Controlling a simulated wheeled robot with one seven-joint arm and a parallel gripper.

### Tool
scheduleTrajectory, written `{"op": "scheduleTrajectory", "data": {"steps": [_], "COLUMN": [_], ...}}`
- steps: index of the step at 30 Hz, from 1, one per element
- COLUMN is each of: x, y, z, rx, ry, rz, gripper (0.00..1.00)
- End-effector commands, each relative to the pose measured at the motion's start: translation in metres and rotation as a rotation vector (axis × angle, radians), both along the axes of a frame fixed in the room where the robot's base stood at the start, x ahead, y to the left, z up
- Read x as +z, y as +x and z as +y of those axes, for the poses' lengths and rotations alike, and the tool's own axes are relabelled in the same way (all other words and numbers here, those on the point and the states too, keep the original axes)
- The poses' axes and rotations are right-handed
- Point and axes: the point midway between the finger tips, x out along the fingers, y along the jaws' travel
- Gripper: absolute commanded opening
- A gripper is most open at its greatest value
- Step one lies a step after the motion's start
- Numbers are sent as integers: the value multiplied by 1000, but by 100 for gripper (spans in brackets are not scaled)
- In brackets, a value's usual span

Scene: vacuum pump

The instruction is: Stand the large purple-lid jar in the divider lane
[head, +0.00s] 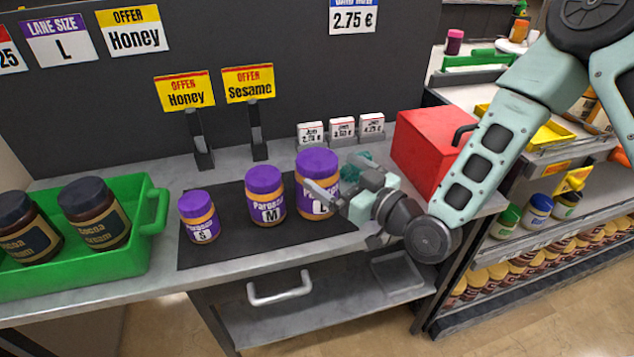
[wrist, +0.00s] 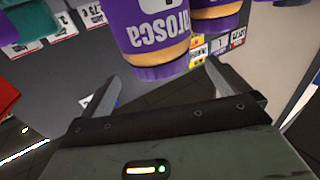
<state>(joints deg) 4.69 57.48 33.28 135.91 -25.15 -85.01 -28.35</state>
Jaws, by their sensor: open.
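The large purple-lid jar (head: 316,183), marked L, stands upright on a black mat (head: 225,254), at the right end of a row of three. My gripper (head: 328,180) is open at its right side, with one finger passing in front of its label. In the wrist view, which is upside down, the large jar (wrist: 155,30) appears just beyond and between the open fingers (wrist: 160,82); I cannot tell whether they touch it. Two upright dividers, one under a Honey sign (head: 203,150) and one under a Sesame sign (head: 258,142), stand behind the row with a gap between them.
The medium jar (head: 266,196) stands close left of the large one, the small jar (head: 198,217) further left. A green crate (head: 110,262) holds cocoa cream jars. Price tags (head: 341,130), a teal object (head: 357,160) and a red box (head: 425,148) stand behind and right.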

Motion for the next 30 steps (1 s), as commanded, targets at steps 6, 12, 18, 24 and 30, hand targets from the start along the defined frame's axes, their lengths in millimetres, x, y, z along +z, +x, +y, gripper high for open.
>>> {"op": "scheduleTrajectory", "data": {"steps": [6, 12, 18, 24, 30], "x": [1, 3, 0, -1, -1], "y": [11, 31, 45, 46, 46], "z": [10, 29, 42, 43, 43], "rx": [-1, -1, -1, 0, 0], "ry": [0, 1, -1, -1, -1], "rz": [0, 1, 1, 1, 1], "gripper": [100, 100, 100, 100, 56]}}
